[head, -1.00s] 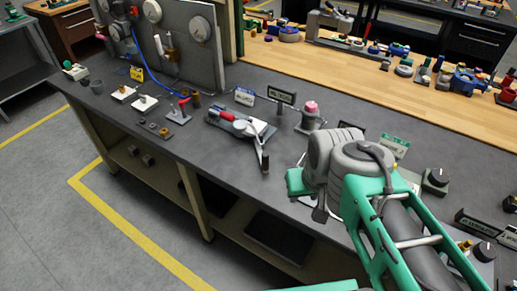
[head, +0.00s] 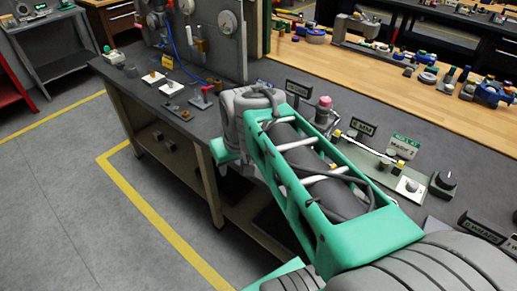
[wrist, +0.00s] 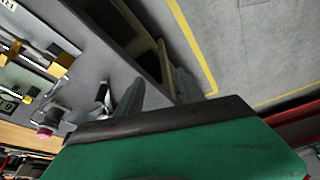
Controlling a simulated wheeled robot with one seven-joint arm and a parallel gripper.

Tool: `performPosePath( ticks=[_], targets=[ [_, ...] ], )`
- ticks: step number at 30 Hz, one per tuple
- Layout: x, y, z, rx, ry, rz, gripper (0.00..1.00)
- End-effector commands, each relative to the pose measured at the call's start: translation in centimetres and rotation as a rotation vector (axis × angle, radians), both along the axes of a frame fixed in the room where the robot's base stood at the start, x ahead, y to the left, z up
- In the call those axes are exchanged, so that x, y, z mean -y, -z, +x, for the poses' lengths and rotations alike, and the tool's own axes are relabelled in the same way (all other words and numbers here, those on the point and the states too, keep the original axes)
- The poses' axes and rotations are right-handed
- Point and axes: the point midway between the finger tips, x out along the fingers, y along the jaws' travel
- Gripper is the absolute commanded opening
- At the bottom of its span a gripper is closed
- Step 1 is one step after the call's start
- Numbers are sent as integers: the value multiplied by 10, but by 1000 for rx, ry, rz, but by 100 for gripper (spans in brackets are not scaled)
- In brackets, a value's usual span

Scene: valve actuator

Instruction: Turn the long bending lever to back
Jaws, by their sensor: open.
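In the head view, my arm covers the spot on the bench where a bent grey lever with a dark end stood earlier; the lever is hidden there now. In the wrist view, a small pale metal piece (wrist: 103,93) shows close beside my gripper, possibly part of that lever, but too small to tell. My gripper (wrist: 157,94) is open, its grey fingers showing past the green housing near the bench's front edge. I cannot tell whether it touches anything. In the head view its fingers are hidden behind my arm.
The grey bench (head: 135,88) carries several small fixtures at left. A pink-topped device (head: 324,108) stands behind my arm. A slider fixture (head: 362,151) and black knob (head: 444,182) sit to the right. An upright gauge panel (head: 205,35) stands at the back. Floor at left is clear.

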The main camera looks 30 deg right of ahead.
Motion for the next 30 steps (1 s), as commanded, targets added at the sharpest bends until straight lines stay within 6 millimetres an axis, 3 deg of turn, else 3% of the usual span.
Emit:
performPosePath(
  ticks=[1, 3, 6, 9, 14, 24, 30],
  targets=[
    [34, 16, 22, -3, 43, 3, 45],
    [81, 26, 49, 7, 79, 5, 45],
    [144, 41, 72, 23, 120, 5, 45],
    [180, 48, 81, 38, 138, 1, 45],
    [191, 59, 87, 40, 138, 1, 45],
    [194, 112, 110, 43, 139, 0, 45],
    [195, 119, 113, 44, 139, -1, 45]
  ],
)
